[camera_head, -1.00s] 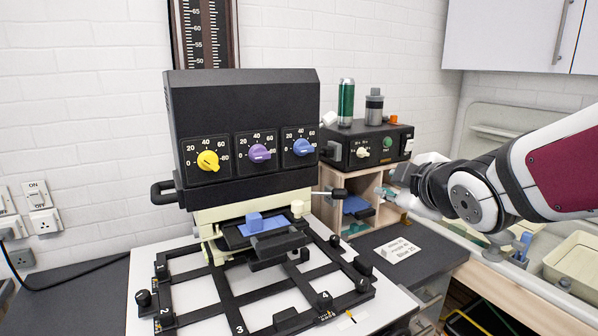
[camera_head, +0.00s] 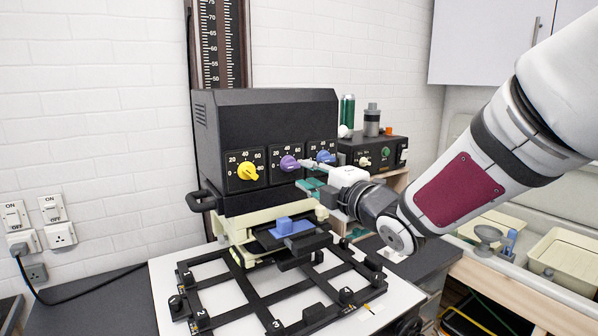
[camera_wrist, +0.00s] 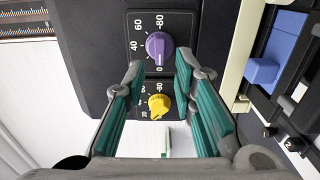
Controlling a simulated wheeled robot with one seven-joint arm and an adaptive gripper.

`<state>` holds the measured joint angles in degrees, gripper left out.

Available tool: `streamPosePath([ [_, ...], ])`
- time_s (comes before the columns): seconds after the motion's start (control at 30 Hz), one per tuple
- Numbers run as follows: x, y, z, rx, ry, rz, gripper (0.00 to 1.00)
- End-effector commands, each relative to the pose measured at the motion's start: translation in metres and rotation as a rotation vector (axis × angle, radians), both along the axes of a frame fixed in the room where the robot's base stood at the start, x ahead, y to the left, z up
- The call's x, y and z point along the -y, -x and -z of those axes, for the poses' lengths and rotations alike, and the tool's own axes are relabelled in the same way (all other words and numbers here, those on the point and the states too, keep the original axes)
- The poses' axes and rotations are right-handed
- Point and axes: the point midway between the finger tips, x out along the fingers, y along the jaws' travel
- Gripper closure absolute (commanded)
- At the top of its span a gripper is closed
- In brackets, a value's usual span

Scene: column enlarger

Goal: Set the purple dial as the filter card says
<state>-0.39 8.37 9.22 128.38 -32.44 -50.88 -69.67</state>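The purple dial (camera_head: 289,163) is the middle of three dials on the front of the black enlarger head, with a scale in twenties around it. In the wrist view the purple dial (camera_wrist: 159,45) shows just beyond and between my fingertips, with no clear contact. My gripper (camera_head: 308,174) is at the right front of the head, by the purple and blue dials. Its teal-padded fingers are open and empty in the wrist view (camera_wrist: 160,72). The filter card's writing is not readable; my arm covers most of that counter area.
The yellow dial (camera_head: 247,172) is left of the purple one and the blue dial (camera_head: 325,156) is right of it, close to my fingers. The blue block (camera_head: 286,226) lies below on the carrier. A black timer box (camera_head: 372,150) stands behind my gripper.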

Motion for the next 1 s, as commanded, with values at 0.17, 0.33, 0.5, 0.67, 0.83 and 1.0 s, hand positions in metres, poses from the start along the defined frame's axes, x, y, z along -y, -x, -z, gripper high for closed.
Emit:
streamPosePath([
  [0.17, -0.007, -0.012, 0.001, -0.001, 0.0, 0.0, 0.75],
  [0.33, -0.015, -0.022, 0.001, -0.001, -0.001, 0.0, 0.75],
  [0.5, -0.021, -0.032, 0.001, -0.001, -0.001, 0.0, 0.75],
  [0.67, -0.028, -0.042, 0.001, -0.001, 0.0, 0.001, 0.75],
  [0.83, -0.028, -0.042, 0.0, -0.001, -0.001, 0.001, 0.75],
  [1.0, -0.03, -0.045, 0.0, -0.001, -0.001, 0.001, 0.75],
])
